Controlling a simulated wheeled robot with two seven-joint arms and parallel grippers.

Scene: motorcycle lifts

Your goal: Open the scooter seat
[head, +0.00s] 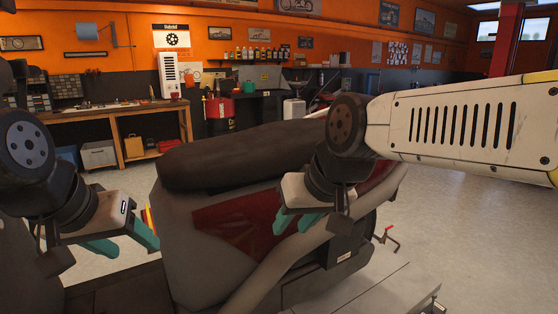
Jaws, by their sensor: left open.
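The scooter (190,240) stands in front of me, with grey body panels and a dark red panel (235,222) on its side. Its long dark seat (235,158) lies down on top of the body, with no visible gap beneath it. My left gripper (122,246) has teal fingers spread apart and empty, low at the left end of the scooter. My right gripper (298,226) hangs in front of the red side panel, below the seat. Its teal fingers look close together, and I cannot tell whether they touch the panel. My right wrist hides the seat's right end.
A wooden workbench (115,109) stands at the back left. A red drum (219,115) and a white heater-like unit (169,75) are near the back wall. A grey lift platform (385,290) is at the lower right. The floor (460,230) at right is mostly clear.

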